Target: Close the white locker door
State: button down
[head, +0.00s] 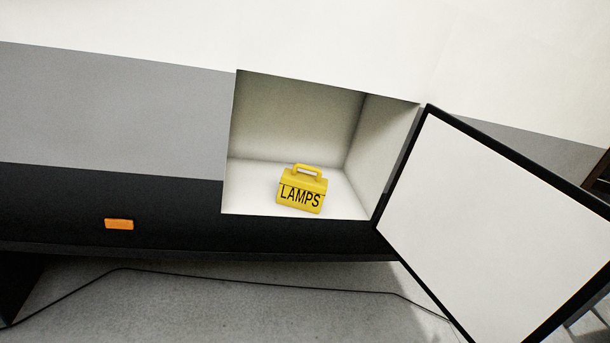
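The white locker door (490,230) stands wide open on the right of the head view, with a black edge around its white panel. It is hinged at the right side of the locker opening and swings out towards me. The locker (290,115) is an open white-walled recess in the caravan side. A yellow box marked LAMPS (302,190), with a handle on top, sits inside on the locker floor, near the front. My gripper is not in view.
The caravan side (110,115) is white and grey with a black lower skirt. An orange marker (119,224) sits on the skirt at left. A thin dark cable (250,280) lies on the grey floor below. A dark object stands at the far right edge.

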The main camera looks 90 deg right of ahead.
aim_at(508, 248)
jog(key=k, duration=2.95)
jog(key=z, duration=1.25)
jog(key=i, duration=1)
jog(key=z, duration=0.05)
